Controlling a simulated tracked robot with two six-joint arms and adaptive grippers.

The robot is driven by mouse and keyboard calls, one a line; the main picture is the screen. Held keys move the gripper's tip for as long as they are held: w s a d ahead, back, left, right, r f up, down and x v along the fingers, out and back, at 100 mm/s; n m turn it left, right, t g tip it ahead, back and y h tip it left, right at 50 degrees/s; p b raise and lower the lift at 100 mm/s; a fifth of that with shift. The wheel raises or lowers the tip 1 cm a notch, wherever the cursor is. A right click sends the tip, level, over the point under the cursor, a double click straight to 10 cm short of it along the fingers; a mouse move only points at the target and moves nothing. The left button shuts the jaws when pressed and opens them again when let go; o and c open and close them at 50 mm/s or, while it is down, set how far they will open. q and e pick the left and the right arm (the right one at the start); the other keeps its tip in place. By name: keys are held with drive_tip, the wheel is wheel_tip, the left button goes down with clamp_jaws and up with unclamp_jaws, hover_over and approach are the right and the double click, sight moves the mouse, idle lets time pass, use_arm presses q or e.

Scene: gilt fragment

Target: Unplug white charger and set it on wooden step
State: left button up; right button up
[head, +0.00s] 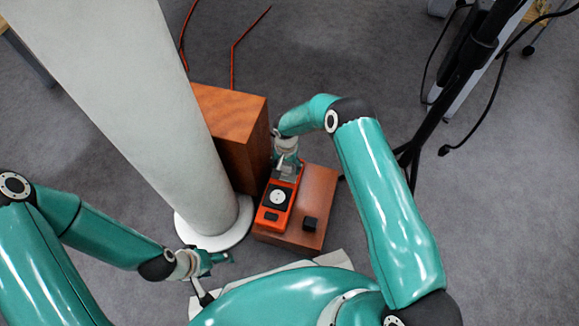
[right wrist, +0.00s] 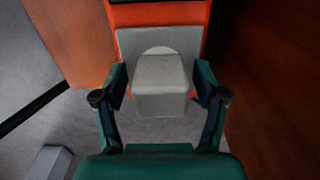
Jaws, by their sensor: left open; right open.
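The white charger (right wrist: 160,92) looks like a pale grey block in the right wrist view. It sits against a light grey plate on the orange power strip (head: 265,223). My right gripper (right wrist: 160,80) is open, with one finger on each side of the charger and a small gap at each side. In the head view, my right gripper (head: 286,163) is over the far end of the strip and largely covers the charger. The strip lies on a low wooden step (head: 318,190). My left gripper (head: 212,263) is open and empty, low beside the white column's foot.
A taller wooden block (head: 235,112) stands at the step's left. A thick white column (head: 150,110) rises left of it. A black stand (head: 455,90) is at the right. Bare wood shows right of the strip.

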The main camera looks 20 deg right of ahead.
drive_tip(key=shift+b, duration=0.6)
idle(0.9)
clamp_jaws()
idle(0.4)
drive_tip(key=shift+r, duration=0.1)
drive_tip(key=shift+r+p, duration=1.75)
drive_tip(key=shift+r, duration=1.2)
